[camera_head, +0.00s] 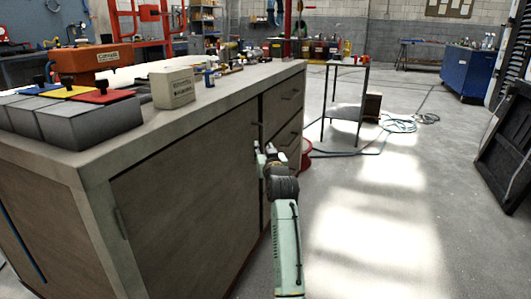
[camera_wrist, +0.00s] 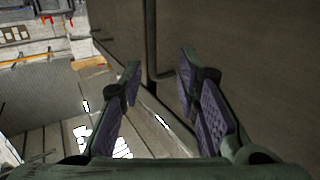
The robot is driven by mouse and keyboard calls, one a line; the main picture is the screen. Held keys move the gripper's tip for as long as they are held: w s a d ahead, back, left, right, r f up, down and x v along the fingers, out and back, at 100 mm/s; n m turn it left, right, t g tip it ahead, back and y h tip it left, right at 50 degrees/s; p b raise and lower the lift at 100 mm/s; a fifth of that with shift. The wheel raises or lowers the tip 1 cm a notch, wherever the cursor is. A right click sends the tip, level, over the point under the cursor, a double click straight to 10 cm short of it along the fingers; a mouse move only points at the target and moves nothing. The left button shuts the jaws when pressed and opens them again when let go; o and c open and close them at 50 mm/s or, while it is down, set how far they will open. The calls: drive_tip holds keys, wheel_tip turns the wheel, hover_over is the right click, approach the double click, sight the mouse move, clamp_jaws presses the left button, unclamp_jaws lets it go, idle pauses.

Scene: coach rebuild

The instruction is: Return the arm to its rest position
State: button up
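My gripper (camera_head: 262,150) is at the end of my pale green arm (camera_head: 287,245), in front of the long side of a grey-brown cabinet (camera_head: 180,210). In the wrist view my gripper (camera_wrist: 158,75) has its two purple-padded fingers spread apart, with no object clasped between them.
A cream box (camera_head: 173,88) and grey bins with coloured lids (camera_head: 88,122) stand on the cabinet top. A small metal table (camera_head: 345,112), a red round object (camera_head: 306,155) and hoses (camera_head: 400,125) are beyond. Open floor (camera_head: 390,220) lies to the right.

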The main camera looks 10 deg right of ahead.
drive_tip(key=shift+s, duration=0.95)
